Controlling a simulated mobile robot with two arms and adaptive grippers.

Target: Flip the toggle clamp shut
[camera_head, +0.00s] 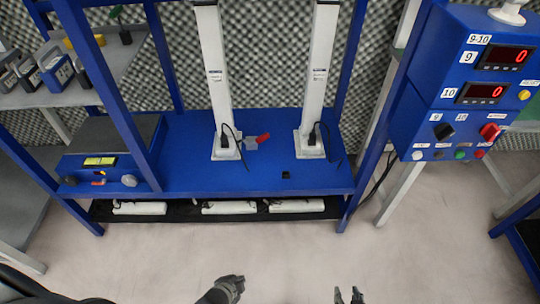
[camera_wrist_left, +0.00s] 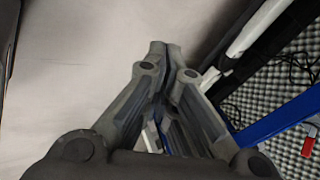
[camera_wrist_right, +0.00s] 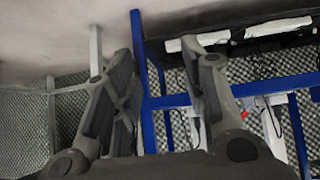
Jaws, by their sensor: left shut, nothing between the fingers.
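The toggle clamp, with a red handle (camera_head: 263,138) and a small grey body (camera_head: 251,144), sits on the blue bench between two white posts. Its handle slants up to the right; I cannot tell its exact angle. The red handle also shows at the right edge of the left wrist view (camera_wrist_left: 308,146) and small in the right wrist view (camera_wrist_right: 244,115). My left gripper (camera_head: 236,280) is shut and empty, in front of the bench and well apart from the clamp. Its fingertips (camera_wrist_left: 165,45) meet. My right gripper (camera_head: 349,292) is open and empty, further right and also apart from the bench.
The white posts (camera_head: 216,80) and (camera_head: 318,75) with black cables flank the clamp. Blue frame uprights (camera_head: 105,90) bound the bench (camera_head: 200,180). A blue control box (camera_head: 470,90) stands at right, a grey-topped blue unit (camera_head: 110,140) at left. The floor in front is clear.

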